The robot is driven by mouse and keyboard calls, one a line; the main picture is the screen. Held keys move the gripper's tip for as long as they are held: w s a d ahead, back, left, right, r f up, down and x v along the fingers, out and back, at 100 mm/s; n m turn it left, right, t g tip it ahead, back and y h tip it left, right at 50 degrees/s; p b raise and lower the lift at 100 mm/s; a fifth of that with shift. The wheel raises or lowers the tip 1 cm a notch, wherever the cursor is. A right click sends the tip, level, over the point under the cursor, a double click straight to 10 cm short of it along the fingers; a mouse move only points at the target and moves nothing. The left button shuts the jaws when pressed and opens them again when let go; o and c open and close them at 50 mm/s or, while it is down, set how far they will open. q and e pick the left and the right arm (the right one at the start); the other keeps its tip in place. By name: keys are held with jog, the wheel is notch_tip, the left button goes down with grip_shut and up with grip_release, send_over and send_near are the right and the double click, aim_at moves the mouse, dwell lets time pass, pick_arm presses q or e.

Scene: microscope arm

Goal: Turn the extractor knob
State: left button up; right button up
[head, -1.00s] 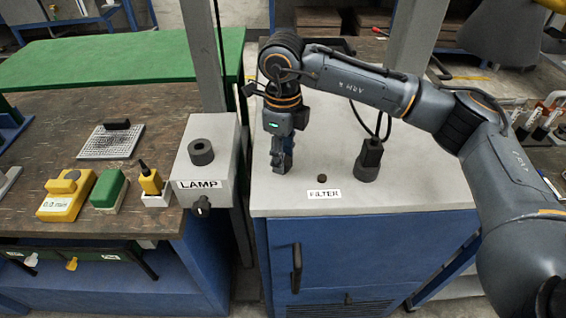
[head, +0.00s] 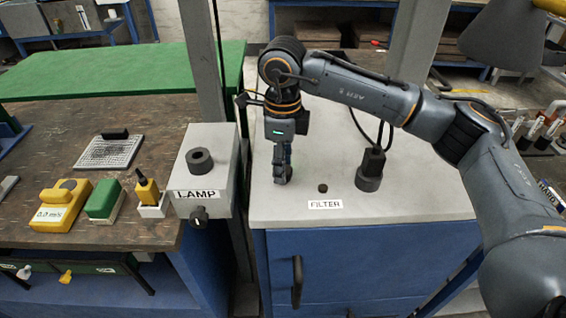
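A small dark round knob (head: 322,188) stands on the grey top of the blue filter cabinet (head: 420,190), just behind the white FILTER label (head: 325,204). I take it to be the extractor knob. My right gripper (head: 282,180) points down over the cabinet top, to the left of the knob and apart from it. Its fingers show almost edge-on, so I cannot tell how far apart they are. I see nothing held in it. My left gripper is out of view.
A dark cable fitting (head: 370,172) stands right of the knob. The grey LAMP box (head: 221,160), with a black front knob (head: 199,217), stands to the left. A yellow device (head: 61,206) and a green block (head: 104,200) lie on the wooden bench. The cabinet's front right top is clear.

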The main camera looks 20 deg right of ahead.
jog(key=shift+o, duration=1)
jog(key=shift+r, duration=0.15)
notch_tip(320, 180, up, 12)
